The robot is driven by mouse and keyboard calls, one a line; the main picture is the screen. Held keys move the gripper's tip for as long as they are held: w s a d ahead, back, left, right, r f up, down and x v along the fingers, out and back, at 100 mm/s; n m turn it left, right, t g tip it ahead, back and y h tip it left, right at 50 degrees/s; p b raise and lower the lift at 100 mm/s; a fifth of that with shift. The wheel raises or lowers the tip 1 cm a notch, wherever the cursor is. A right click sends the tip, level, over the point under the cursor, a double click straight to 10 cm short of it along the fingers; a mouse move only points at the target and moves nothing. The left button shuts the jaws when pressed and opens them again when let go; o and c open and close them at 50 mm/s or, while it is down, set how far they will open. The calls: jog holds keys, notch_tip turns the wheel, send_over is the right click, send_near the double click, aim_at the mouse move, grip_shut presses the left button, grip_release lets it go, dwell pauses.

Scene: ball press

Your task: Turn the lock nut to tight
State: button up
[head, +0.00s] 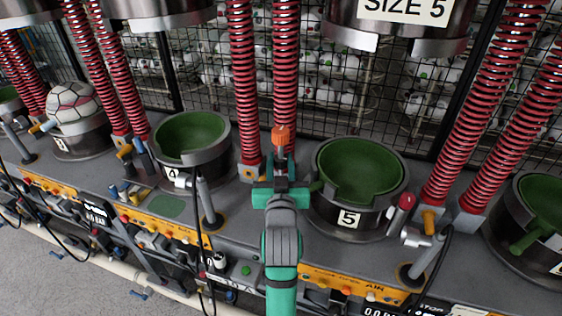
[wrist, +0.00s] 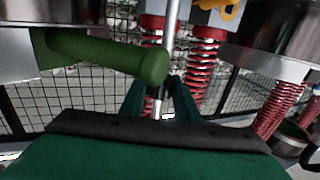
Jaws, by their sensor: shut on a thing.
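My gripper (head: 281,186) stands between the size 4 and size 5 moulds, in front of the red springs. In the wrist view its two green fingers (wrist: 161,98) are shut on a thin upright metal rod (wrist: 171,30). I cannot tell for sure which part is the lock nut; the gripper hides the lower part of the rod. A green handle (wrist: 110,55) lies close to the left of the rod in the wrist view.
The size 5 mould (head: 349,218) with its green bowl (head: 365,170) is close right of my gripper. The size 4 mould (head: 172,174) is to the left. Red springs (head: 243,90) rise close behind. An orange control panel (head: 345,284) runs along the front.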

jog(key=m+g+h, duration=0.1)
jog(key=m+h, duration=0.1)
jog(key=h, duration=0.2)
jog(key=m+h, duration=0.3)
jog(key=shift+a+g+h, duration=0.2)
jog(key=shift+g+h, duration=0.2)
jog(key=shift+r+m+g+h, duration=0.1)
jog(key=shift+m+g+h, duration=2.4)
jog(key=shift+h, duration=0.6)
jog(key=shift+d+m, duration=0.1)
jog(key=shift+m, duration=0.2)
jog(key=o, duration=1)
jog(key=shift+w, duration=0.1)
jog(key=shift+o, duration=0.2)
jog(key=shift+d, duration=0.1)
